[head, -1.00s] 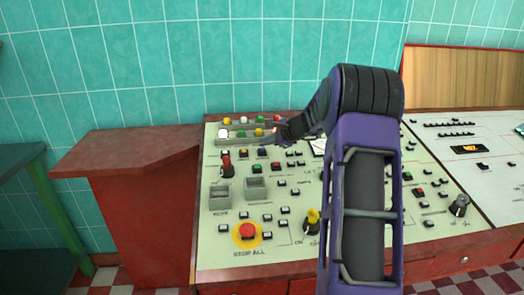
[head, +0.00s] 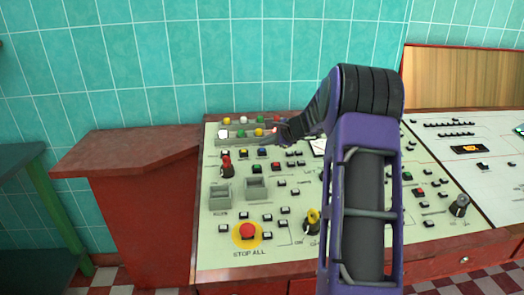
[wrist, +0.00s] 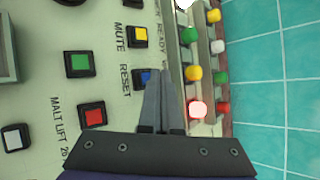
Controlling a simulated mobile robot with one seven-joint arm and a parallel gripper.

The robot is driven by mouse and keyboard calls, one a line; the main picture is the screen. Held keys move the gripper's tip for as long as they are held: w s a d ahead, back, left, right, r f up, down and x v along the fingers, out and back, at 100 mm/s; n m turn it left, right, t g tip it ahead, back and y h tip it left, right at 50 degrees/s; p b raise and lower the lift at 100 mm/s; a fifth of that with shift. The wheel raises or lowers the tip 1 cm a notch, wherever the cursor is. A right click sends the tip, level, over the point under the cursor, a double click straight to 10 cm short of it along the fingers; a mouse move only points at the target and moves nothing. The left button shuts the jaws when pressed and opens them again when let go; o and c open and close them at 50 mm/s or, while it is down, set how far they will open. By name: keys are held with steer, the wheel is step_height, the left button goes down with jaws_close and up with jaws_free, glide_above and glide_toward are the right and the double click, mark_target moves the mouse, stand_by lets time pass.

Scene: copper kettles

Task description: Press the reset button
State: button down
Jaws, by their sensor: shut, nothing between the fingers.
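The reset button is a blue square button in a black frame, labelled RESET, in the wrist view (wrist: 146,77). It also shows in the head view as a small dark blue button (head: 262,152) on the sloping panel. My gripper (wrist: 161,80) is shut and empty, its fingertips just to the right of the blue button and partly covering its lower right side. In the head view my gripper (head: 277,133) is over the upper part of the panel, by the lamp rows. I cannot tell whether the fingertips touch the panel.
A yellow MUTE button (wrist: 138,37), a green button (wrist: 79,64) and a red button (wrist: 93,115) are close by. Rows of coloured lamps (wrist: 193,73) stand to the right in the wrist view. A STOP ALL button (head: 247,231) is lower on the panel.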

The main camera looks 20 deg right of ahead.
steer(key=shift+w+f, duration=0.1)
steer(key=shift+f, duration=0.3)
steer(key=shift+f, duration=0.35)
stand_by(0.7)
steer(key=shift+r, duration=0.1)
steer(key=shift+r+p, duration=0.4)
steer(key=shift+r, duration=0.25)
steer(key=shift+r, duration=0.1)
steer(key=r+p, duration=0.1)
steer(key=r, duration=0.1)
steer(key=s+r+p, duration=0.1)
steer(key=r, duration=0.1)
steer(key=shift+s+a+r+p, duration=0.1)
steer(key=shift+r+p, duration=0.25)
steer(key=shift+p, duration=0.05)
stand_by(0.6)
